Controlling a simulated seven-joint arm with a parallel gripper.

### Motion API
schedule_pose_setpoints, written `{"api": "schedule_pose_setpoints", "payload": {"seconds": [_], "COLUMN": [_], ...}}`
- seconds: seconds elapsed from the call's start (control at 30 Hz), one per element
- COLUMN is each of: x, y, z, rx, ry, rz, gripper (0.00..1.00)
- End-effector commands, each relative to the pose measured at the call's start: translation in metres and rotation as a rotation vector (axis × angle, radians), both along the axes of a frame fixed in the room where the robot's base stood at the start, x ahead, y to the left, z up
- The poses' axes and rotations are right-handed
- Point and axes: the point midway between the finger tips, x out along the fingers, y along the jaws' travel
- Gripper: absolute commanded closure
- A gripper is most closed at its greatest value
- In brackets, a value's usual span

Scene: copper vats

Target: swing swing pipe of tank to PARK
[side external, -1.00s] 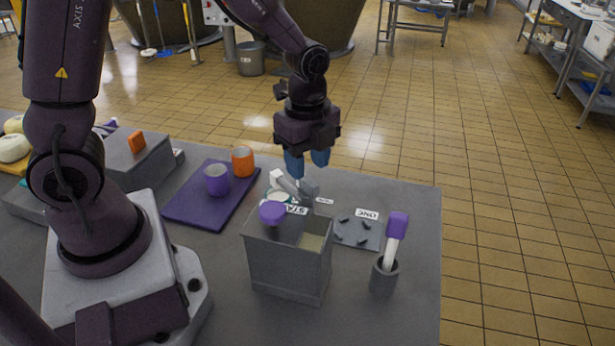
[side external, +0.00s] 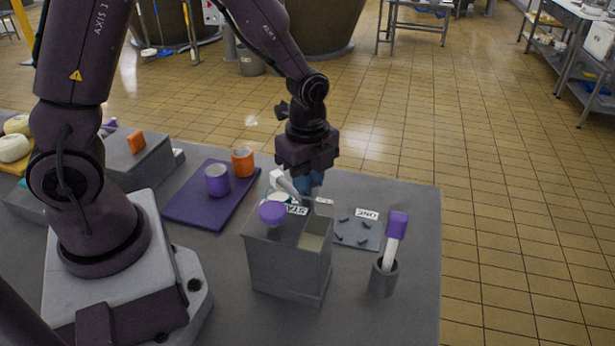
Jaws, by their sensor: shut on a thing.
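The tank is a grey box (side external: 288,272) on the table, with an open compartment showing a pale yellowish inside at its right. A purple round knob (side external: 272,213) sits at its top left. The light grey swing pipe (side external: 283,181) shows behind the tank's top, slanting down to the right. My gripper (side external: 310,188) points down behind the tank, its blue fingers shut at the pipe's right end. The fingertips and the gripped part are mostly hidden. A label reading "STA" (side external: 297,210) is partly visible by the tank; no PARK label is readable.
Right of the tank are a plate with small dark pegs (side external: 356,231) and a grey holder (side external: 383,278) with a purple-topped white tool (side external: 396,238).

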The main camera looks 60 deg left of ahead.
Motion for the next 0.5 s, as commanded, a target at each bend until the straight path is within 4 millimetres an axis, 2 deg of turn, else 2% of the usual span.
{"api": "schedule_pose_setpoints", "payload": {"seconds": [0.27,0.5], "x": [0.0001,0.0001], "y": [0.0006,0.0007], "z": [0.0005,0.0007], "rx": [0.000,0.000], "ry": [0.000,0.000], "rz": [-0.054,-0.207], "gripper": [1.00,1.00]}}
